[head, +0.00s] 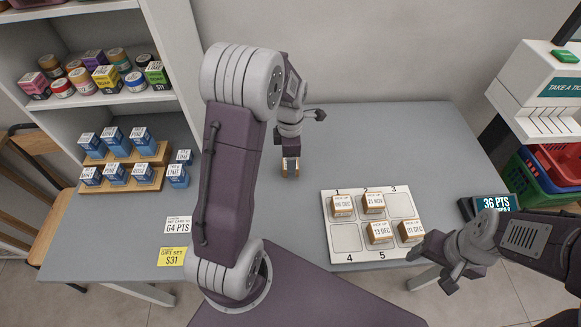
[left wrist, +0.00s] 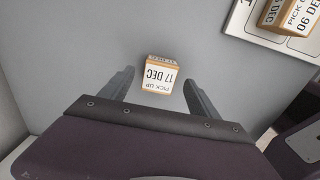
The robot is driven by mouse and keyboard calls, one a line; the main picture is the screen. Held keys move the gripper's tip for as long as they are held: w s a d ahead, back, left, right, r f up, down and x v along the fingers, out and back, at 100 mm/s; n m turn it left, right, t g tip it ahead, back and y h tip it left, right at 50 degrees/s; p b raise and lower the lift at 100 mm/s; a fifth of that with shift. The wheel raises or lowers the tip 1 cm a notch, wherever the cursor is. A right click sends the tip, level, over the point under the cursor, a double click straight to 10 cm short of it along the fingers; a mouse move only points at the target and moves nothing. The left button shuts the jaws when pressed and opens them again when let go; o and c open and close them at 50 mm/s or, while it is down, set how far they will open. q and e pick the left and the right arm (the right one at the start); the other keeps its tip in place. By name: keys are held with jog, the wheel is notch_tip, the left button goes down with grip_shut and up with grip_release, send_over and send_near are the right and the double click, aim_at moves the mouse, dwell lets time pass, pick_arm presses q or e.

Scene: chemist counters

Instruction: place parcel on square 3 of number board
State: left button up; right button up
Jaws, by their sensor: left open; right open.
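A small orange-brown parcel labelled 17 DEC (left wrist: 159,74) lies on the grey counter. In the left wrist view it sits between the fingers of my open left gripper (left wrist: 158,82), with a gap on both sides. In the head view the left gripper (head: 290,170) points down at the counter left of the number board; it mostly hides the parcel there. The white number board (head: 373,248) has parcels on squares 1, 2, 5 and the bottom right square. Square 3 (head: 400,205) is empty, as is square 4. My right gripper (head: 430,270) is open and empty near the board's lower right corner.
A 06 DEC parcel (head: 343,206) and a 21 NOV parcel (head: 374,203) stand near square 3. A dark points sign (head: 492,203) and a ticket machine (head: 545,95) are at the right. Blue boxes (head: 117,142) stand at the left. The counter behind the board is clear.

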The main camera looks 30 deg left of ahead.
pick_arm(q)
jog(key=shift+s+f, duration=0.1)
jog(key=shift+f, duration=1.25)
jog(key=c, duration=1.5)
jog(key=r, duration=0.4)
jog(key=shift+w+r+p, duration=0.1)
jog(key=shift+w+p, duration=0.1)
jog(key=shift+p, duration=0.1)
jog(key=w+d+r, duration=0.1)
jog(key=d+r, duration=0.1)
jog(key=d, duration=0.1)
jog(key=w+d+r, duration=0.1)
jog(key=d+r, duration=0.1)
jog(key=d, duration=0.2)
jog(key=w+d+r+p, duration=0.1)
jog(key=d+r, duration=0.2)
jog(key=d, duration=0.1)
jog(key=shift+d, duration=0.1)
